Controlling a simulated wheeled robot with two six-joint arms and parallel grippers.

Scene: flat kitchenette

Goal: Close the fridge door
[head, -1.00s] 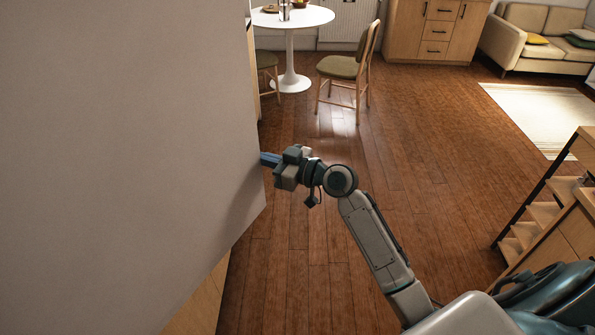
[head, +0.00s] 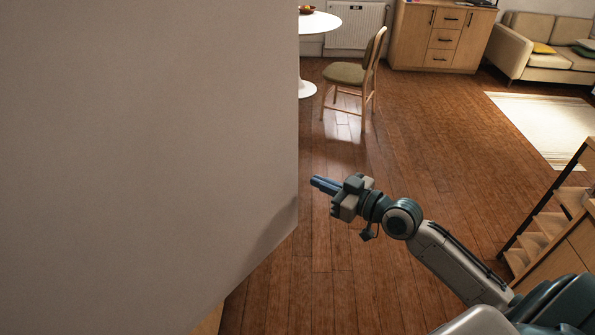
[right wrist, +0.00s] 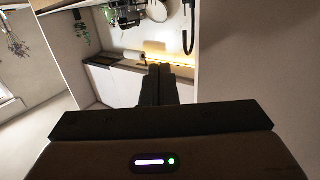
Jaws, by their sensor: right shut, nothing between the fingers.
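The fridge door (head: 140,150) is a large plain grey panel that fills the left half of the head view. Its right edge stands out over the wooden floor, so it appears swung open; its hinge and the fridge's inside are not seen. My right gripper (head: 314,183) is shut and empty just right of that edge, pointing left toward it with a small gap in the picture. In the right wrist view the shut fingers (right wrist: 166,72) show in the middle, with a plain pale panel, probably the door (right wrist: 255,55), on the right. My left gripper is not in view.
A chair (head: 347,75) and a white round table (head: 322,22) stand beyond the door. A wooden shelf unit (head: 550,225) is at the right. The floor (head: 420,130) between is clear. The right wrist view shows a counter (right wrist: 125,82).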

